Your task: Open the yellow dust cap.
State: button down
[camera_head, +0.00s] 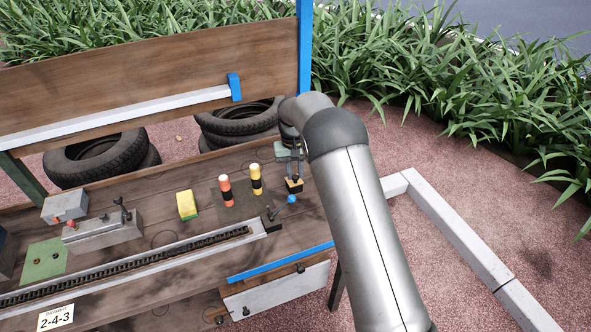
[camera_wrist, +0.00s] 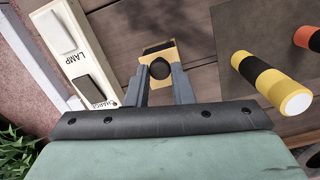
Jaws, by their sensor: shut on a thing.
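The yellow dust cap (camera_wrist: 167,52) is a small yellow block with a dark round knob on its face, on the wooden bench. My gripper (camera_wrist: 159,72) points down at it, with one finger along each side, and is shut on it. In the head view the cap (camera_head: 293,187) shows small below my gripper (camera_head: 292,174), near the right end of the bench. What lies under the cap is hidden, and I cannot see any gap beneath it.
A yellow-black cylinder (camera_head: 256,180) and an orange-black cylinder (camera_head: 226,190) stand left of my gripper. A blue-knobbed lever (camera_head: 291,199) is just in front. In the wrist view a cream switch panel (camera_wrist: 85,60) is close on the left. A yellow-green sponge (camera_head: 187,205) lies farther left.

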jog(key=shift+w+a+r+g+h+p, duration=0.2)
jog(key=shift+w+g+h+p, duration=0.2)
jog(key=shift+g+p, duration=0.25)
jog(key=shift+w+a+r+g+h+p, duration=0.2)
jog(key=shift+w+g+h+p, duration=0.15)
jog(key=shift+g, duration=0.5)
jog(key=c, duration=1.3)
grip_release()
jog(key=shift+o, duration=0.2)
jog(key=shift+r, duration=0.1)
